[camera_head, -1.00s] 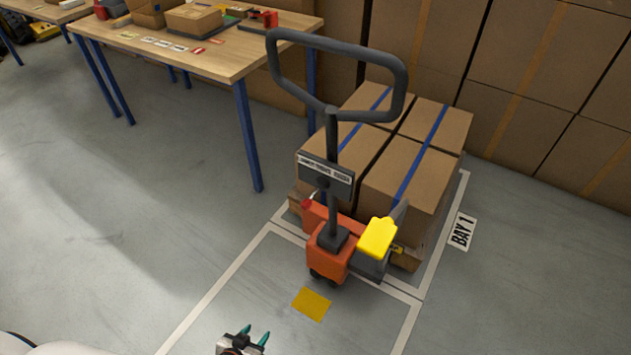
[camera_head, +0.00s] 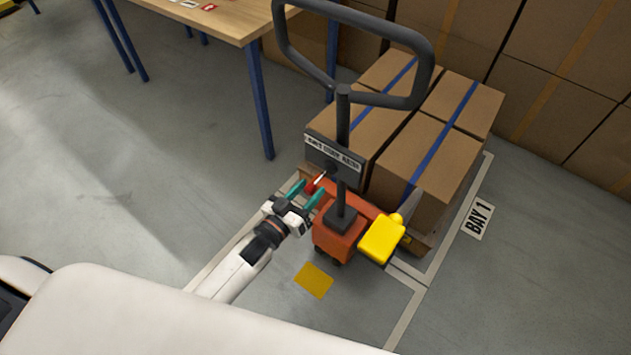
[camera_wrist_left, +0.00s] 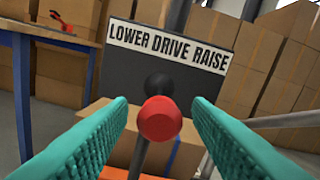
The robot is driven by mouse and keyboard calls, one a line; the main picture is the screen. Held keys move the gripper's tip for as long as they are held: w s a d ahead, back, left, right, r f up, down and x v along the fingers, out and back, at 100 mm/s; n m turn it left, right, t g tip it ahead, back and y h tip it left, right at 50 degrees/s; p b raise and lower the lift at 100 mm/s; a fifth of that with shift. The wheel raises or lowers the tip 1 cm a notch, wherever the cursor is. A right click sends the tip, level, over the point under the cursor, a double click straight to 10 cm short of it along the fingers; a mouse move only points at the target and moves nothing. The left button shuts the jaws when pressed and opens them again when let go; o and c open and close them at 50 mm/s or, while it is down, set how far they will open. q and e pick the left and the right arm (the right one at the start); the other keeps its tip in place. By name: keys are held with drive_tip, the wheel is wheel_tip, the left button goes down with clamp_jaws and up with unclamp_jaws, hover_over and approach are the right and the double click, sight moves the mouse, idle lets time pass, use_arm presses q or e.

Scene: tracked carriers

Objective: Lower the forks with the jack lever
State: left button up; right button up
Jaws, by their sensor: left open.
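The orange pallet jack (camera_head: 338,236) stands at the loaded pallet, its dark handle loop (camera_head: 425,60) upright above it. A dark plate (camera_head: 334,157) on the handle post reads "LOWER DRIVE RAISE" in the left wrist view (camera_wrist_left: 168,60). The jack lever's red knob (camera_head: 310,187) sticks out in front of that plate. My left gripper (camera_head: 308,193) is open at the knob. In the left wrist view the red knob (camera_wrist_left: 160,119) lies centred between the teal fingers, with clear gaps on both sides. My right gripper is out of view.
Boxes with blue straps (camera_head: 425,150) load the pallet behind the jack. A yellow block (camera_head: 381,240) sits at the jack's right side. A wooden table (camera_head: 235,22) with blue legs stands at the left. Floor lines and a BAY 1 sign (camera_head: 477,216) mark the bay.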

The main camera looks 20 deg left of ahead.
sight(315, 182)
use_arm(q)
drive_tip(key=shift+x, duration=1.65)
clamp_jaws()
